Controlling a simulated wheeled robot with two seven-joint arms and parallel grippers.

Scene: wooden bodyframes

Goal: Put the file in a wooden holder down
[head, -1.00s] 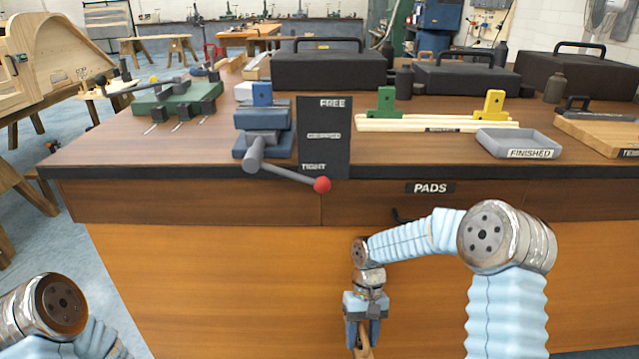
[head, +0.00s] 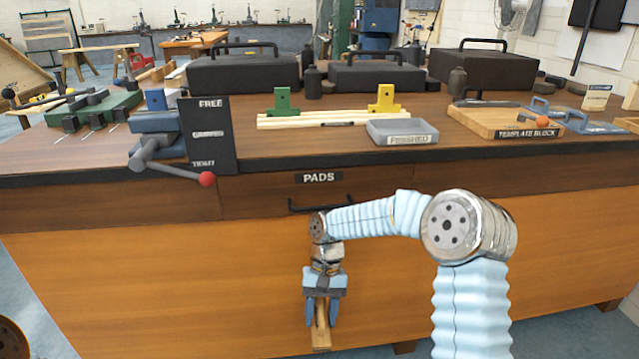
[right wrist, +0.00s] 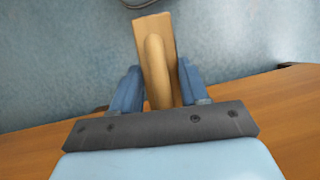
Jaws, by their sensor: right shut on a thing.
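My right gripper (head: 321,318) hangs in front of the bench, below the bench top, with its fingers pointing down. It is shut on a wooden piece that I take for the file in a wooden holder (head: 321,341). In the right wrist view the holder (right wrist: 168,31) is a flat pale-wood strip with a rounded wooden ridge, between the two blue fingers (right wrist: 157,88). No metal file face shows; that side is hidden. My left gripper is out of view.
The bench front (head: 150,270) with the PADS drawer handle (head: 320,205) is close behind my arm. On top are a vice with a red-knobbed lever (head: 207,179), pale strips (head: 300,121), a grey FINISHED tray (head: 402,132) and a TEMPLATE BLOCK board (head: 505,122). Some bare bench top shows between them.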

